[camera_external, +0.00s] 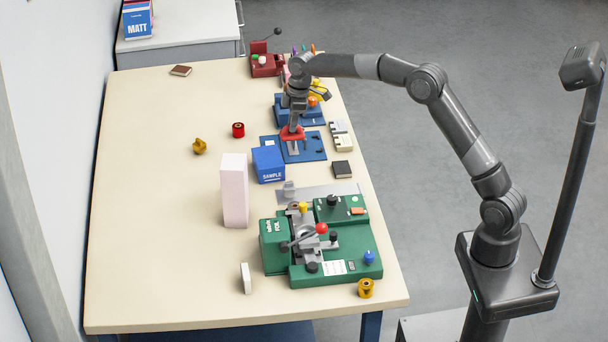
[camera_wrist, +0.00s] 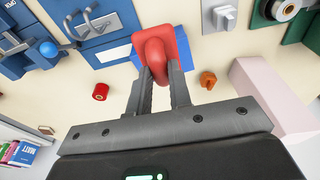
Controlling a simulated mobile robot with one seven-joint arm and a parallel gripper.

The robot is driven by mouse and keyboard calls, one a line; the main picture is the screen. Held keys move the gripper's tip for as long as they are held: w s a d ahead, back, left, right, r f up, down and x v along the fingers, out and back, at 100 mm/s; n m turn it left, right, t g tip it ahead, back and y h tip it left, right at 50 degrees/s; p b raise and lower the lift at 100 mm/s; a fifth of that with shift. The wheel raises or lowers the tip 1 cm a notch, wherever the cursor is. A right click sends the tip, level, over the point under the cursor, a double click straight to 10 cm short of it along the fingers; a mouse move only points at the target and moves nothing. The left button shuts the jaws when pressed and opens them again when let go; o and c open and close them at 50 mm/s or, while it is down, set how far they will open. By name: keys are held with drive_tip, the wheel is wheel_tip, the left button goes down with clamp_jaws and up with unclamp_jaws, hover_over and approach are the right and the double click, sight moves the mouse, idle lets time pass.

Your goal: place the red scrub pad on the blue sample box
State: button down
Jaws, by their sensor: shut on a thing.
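The red scrub pad (camera_external: 292,133) is held in my gripper (camera_external: 293,124), which points down beyond the blue sample box (camera_external: 268,165) in the external view. In the wrist view the red pad (camera_wrist: 155,42) sits between the fingertips of my gripper (camera_wrist: 162,72). The blue sample box (camera_wrist: 184,48) shows behind the pad there and is partly hidden by it. The box stands on the table with its label facing the external camera. The pad looks raised and apart from the box; its exact height is hard to tell.
A tall pale pink block (camera_external: 234,190) stands beside the box. The green foil machine (camera_external: 325,240) is at the front. A blue plate with a grey handle (camera_external: 311,149) lies near the gripper. A red spool (camera_external: 238,130) is nearby. The table's left side (camera_external: 150,220) is clear.

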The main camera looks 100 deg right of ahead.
drive_tip(key=shift+w+a+f, duration=0.4)
drive_tip(key=shift+w+f, duration=0.4)
drive_tip(key=shift+f, duration=0.4)
drive_tip(key=shift+w+a+f, duration=0.35)
drive_tip(key=shift+w+f, duration=0.5)
drive_tip(key=shift+f, duration=0.35)
drive_tip(key=shift+w+a+f, duration=0.4)
drive_tip(key=shift+w+f, duration=0.4)
drive_tip(key=shift+f, duration=0.4)
drive_tip(key=shift+f, duration=0.2)
drive_tip(key=c, duration=1.3)
unclamp_jaws()
drive_tip(key=shift+r, duration=0.1)
